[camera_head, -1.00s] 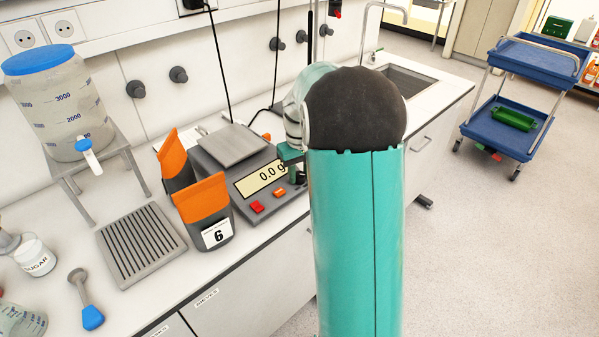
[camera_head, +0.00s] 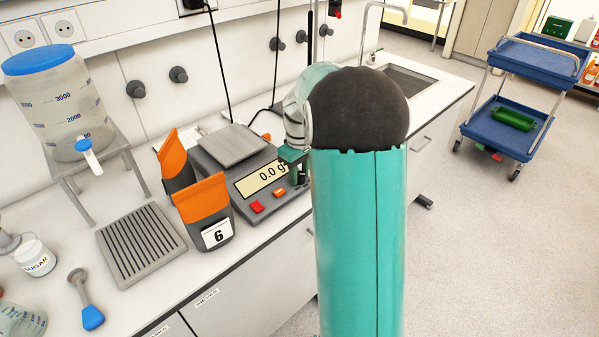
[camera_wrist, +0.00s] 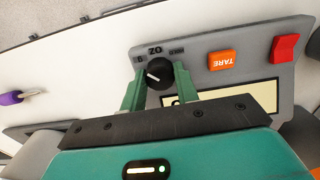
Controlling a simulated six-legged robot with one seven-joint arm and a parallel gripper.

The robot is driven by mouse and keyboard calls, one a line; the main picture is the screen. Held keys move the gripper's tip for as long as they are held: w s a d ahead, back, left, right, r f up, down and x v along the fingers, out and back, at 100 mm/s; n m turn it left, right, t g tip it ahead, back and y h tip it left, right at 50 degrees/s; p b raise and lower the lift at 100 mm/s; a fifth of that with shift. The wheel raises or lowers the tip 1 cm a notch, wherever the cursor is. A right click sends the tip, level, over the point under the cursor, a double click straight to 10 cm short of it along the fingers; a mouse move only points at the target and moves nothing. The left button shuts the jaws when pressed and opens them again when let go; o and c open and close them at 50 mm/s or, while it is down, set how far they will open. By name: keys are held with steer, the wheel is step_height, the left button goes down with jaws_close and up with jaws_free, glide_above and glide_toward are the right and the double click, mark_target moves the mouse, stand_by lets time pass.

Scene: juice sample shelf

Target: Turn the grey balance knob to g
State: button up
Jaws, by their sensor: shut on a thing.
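The balance (camera_head: 265,172) stands on the bench, with a display (camera_head: 266,177) that reads 0.0 and a unit that looks like g. Its dark knob (camera_wrist: 161,73) shows in the wrist view, with a white pointer line directed roughly left in the picture. Small unit labels (camera_wrist: 156,51) sit above it in that view, one reading oz upside down. My gripper (camera_wrist: 158,80) is shut on the knob, one green finger on each side. In the head view my gripper (camera_head: 293,157) is at the balance's right front, and my arm hides the knob.
The orange TARE button (camera_wrist: 222,61) and a red button (camera_wrist: 285,47) lie to the right of the knob in the wrist view. Orange-topped containers (camera_head: 204,203) stand close left of the balance. A drip tray (camera_head: 140,243) and a dispenser (camera_head: 58,100) are farther left.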

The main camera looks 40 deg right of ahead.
mark_target(299, 174)
steer(key=o, duration=0.7)
step_height(299, 174, up, 14)
stand_by(0.4)
steer(key=s+a+r+t, duration=0.1)
steer(key=s+a+r, duration=0.1)
steer(key=s+a, duration=0.35)
steer(key=s+a+r+t, duration=0.1)
steer(key=s+a+r, duration=0.2)
steer(key=a, duration=0.5)
steer(key=s+a+f+m+t, duration=0.1)
steer(key=s+a+f+t, duration=0.2)
steer(key=s+a, duration=0.7)
steer(key=s+f, duration=0.1)
steer(key=s, duration=0.2)
steer(key=shift+a+f+m+t, duration=0.25)
steer(key=shift+a+m+t, duration=0.05)
steer(key=shift+a+m, duration=0.1)
